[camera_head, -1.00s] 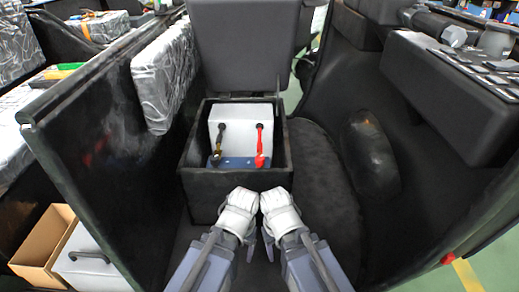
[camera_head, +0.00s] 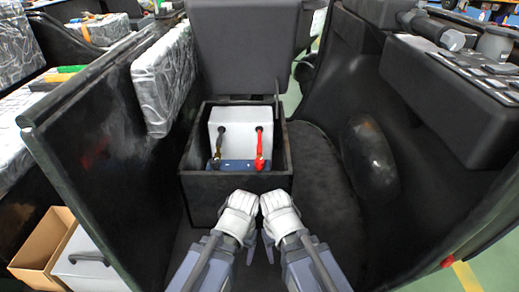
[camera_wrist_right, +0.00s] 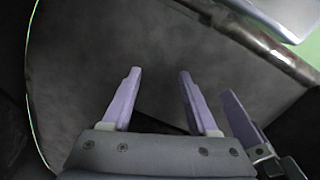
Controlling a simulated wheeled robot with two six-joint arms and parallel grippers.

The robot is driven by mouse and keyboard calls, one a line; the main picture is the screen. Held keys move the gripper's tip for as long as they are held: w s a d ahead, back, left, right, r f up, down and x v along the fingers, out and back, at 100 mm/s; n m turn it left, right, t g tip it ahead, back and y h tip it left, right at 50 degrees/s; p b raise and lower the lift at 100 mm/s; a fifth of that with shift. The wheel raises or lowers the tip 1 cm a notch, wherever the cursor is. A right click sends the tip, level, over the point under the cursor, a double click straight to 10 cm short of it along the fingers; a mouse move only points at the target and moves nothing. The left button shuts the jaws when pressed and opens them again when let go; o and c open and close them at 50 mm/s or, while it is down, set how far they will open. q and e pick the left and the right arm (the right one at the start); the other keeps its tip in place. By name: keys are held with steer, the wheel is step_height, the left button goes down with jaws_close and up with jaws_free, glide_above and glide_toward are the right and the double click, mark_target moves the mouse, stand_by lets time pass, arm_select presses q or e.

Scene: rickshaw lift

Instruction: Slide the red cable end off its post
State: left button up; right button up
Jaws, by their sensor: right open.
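The red cable end (camera_head: 260,161) sits at the front right of the white battery (camera_head: 241,127), above a blue strip (camera_head: 238,165). The red cable (camera_head: 259,142) runs up from it to the battery's face. Both grippers are in front of the battery box, well short of the cable. My right gripper (camera_wrist_right: 159,71) is open and empty over dark floor in the right wrist view. A third purple finger beside it seems to belong to my left gripper. My left gripper (camera_head: 250,248) is mostly hidden by its wrist in the head view, so its opening is unclear.
The battery stands in an open black box (camera_head: 236,187) with its dark lid (camera_head: 243,45) raised behind. A black cable (camera_head: 219,140) with a brassy end is left of the red one. Black side panels rise left and right. Dark floor (camera_head: 318,185) is clear at right.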

steer(key=w+d+r+m+t+y+p, duration=0.1)
steer(key=w+d+r+m+p, duration=0.15)
steer(key=w+r+p, duration=0.6)
steer(key=w+d+r+m+t+y+p, duration=0.15)
steer(key=w+d+r+p, duration=0.25)
steer(key=w+r+p, duration=0.45)
steer(key=shift+t, duration=0.35)
steer(key=w+a, duration=0.1)
steer(key=w, duration=0.1)
steer(key=w+a+b, duration=0.1)
steer(key=w+a, duration=0.1)
steer(key=w, duration=0.1)
steer(key=shift+w+f+b, duration=0.25)
steer(key=shift+w+b, duration=0.05)
steer(key=shift+b, duration=0.1)
steer(key=t, duration=0.2)
glide_toward(260, 149)
steer(key=f, duration=0.1)
steer(key=shift+w+d+y, duration=0.25)
steer(key=shift+w+y, duration=0.2)
steer(key=shift+f, duration=0.1)
steer(key=b+x, duration=0.7)
steer(key=shift+f, duration=0.35)
steer(key=shift+c, duration=0.2)
